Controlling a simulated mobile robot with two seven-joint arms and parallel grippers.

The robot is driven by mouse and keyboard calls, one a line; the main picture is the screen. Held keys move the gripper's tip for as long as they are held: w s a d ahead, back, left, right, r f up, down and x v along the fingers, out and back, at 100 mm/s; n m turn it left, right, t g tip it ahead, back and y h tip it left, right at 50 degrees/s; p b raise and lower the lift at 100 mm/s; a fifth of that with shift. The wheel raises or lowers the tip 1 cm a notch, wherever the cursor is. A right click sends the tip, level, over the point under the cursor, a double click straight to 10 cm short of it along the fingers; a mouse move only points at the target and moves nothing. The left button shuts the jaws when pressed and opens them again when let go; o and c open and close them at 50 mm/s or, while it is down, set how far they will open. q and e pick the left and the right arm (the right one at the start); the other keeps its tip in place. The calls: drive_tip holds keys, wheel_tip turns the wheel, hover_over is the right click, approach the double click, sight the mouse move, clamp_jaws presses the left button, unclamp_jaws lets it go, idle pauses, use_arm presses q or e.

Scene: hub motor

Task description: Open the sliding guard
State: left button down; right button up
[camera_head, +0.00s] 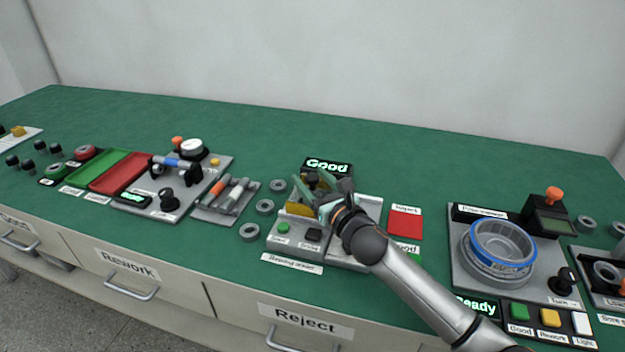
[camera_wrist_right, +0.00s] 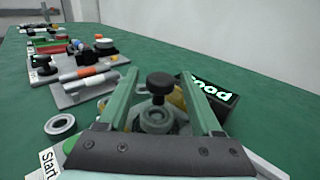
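The press station (camera_head: 345,256) stands at the middle of the bench, with a green button, a black button and a lit "Good" display (camera_head: 327,166). A yellow piece (camera_head: 299,209), possibly the sliding guard, shows at its left; my right gripper (camera_head: 322,190) hides much of it. In the right wrist view my right gripper (camera_wrist_right: 160,76) is open, its two green fingers wide apart. A black knob (camera_wrist_right: 160,84) above a grey ring part (camera_wrist_right: 157,117) shows between the fingers. Yellow parts show behind it. I cannot tell whether the fingers touch anything. My left gripper is out of view.
Several grey rings (camera_head: 265,207) and a tray of cylinders (camera_head: 226,197) lie left of the station. A red pad (camera_head: 405,222) is at its right. A station with a blue-rimmed ring (camera_head: 503,243) stands further right. The bench behind is clear.

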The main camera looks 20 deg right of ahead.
clamp_jaws()
idle(0.3)
idle(0.9)
